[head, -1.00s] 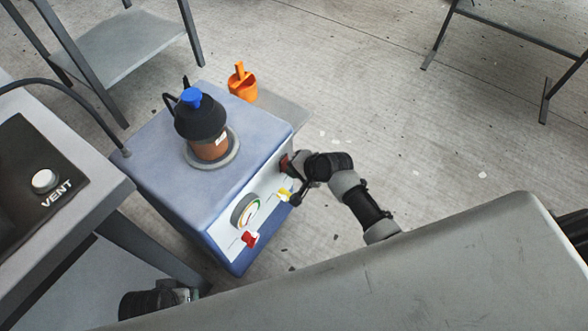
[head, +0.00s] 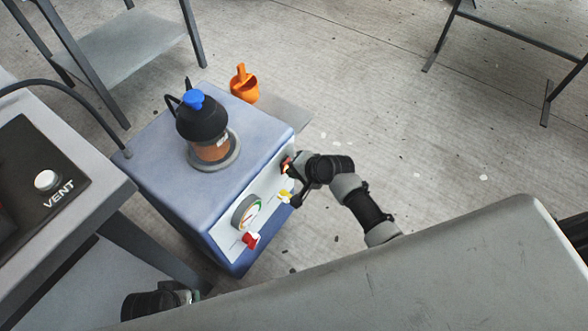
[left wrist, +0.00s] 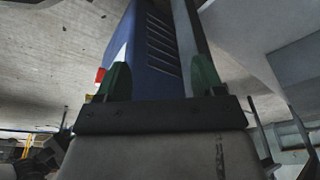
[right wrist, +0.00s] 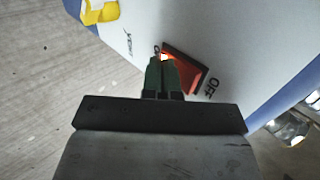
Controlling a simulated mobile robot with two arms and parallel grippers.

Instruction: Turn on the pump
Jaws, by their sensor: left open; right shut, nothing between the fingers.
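The pump is a blue box (head: 175,215) with a white front panel (head: 225,232). Its red rocker switch (head: 287,163) sits at the panel's far end. In the right wrist view the switch (right wrist: 187,69) has "OFF" lettering at its right end, and a bright orange-white glow shows at its other end. My right gripper (right wrist: 164,60) is shut and empty, its fingertips at that glowing end; contact cannot be told for certain. It also shows in the head view (head: 291,172). My left gripper (left wrist: 161,75) is open and empty, low beside the pump's blue vented side.
The panel also carries a round gauge (head: 246,212), a yellow valve handle (head: 285,196) and a red one (head: 251,240). A catch pot with a blue knob (head: 204,125) stands on the pump. An orange cup (head: 243,88) is behind. A bench with a VENT button (head: 46,180) is left.

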